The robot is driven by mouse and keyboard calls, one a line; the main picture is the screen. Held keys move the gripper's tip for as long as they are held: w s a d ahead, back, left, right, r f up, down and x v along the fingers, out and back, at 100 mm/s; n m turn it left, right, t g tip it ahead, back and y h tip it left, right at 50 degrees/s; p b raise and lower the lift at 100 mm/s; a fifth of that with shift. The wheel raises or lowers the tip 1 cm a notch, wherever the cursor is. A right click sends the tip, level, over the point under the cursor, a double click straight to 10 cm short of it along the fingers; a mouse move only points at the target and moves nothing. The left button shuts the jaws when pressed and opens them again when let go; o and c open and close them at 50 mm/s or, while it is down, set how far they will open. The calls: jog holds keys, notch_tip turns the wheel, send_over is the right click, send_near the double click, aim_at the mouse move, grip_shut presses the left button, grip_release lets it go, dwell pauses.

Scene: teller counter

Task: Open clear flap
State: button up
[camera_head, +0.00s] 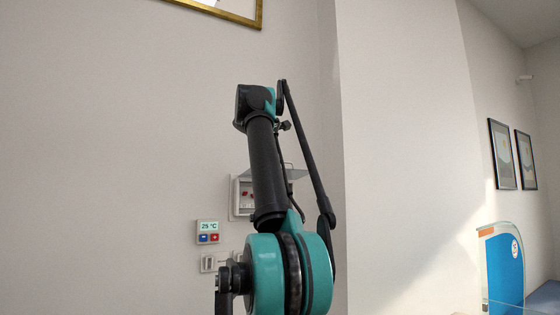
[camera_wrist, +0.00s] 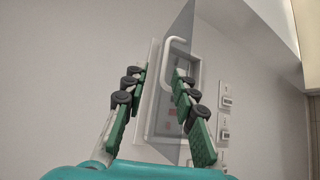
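A white wall box (camera_head: 236,196) with red parts inside is partly hidden behind my arm in the head view. Its clear flap (camera_head: 295,172) stands out from the top of the box, tilted away from the wall. In the wrist view the box (camera_wrist: 150,105) lies beyond my fingers, and the flap (camera_wrist: 187,25) shows as a grey see-through sheet seen at a steep angle. A white handle (camera_wrist: 174,40) is on the flap. My gripper (camera_wrist: 160,76) is open, its green-padded fingers apart, with the handle just past the fingertips. Contact with the flap cannot be told.
A thermostat (camera_head: 208,226) reading 25 °C and a switch plate (camera_head: 208,263) are on the wall left of my arm. Small wall plates (camera_wrist: 226,97) are right of the box in the wrist view. A wall corner and a blue panel (camera_head: 504,268) are to the right.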

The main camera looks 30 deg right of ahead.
jog(key=v, duration=0.7)
dwell(0.4)
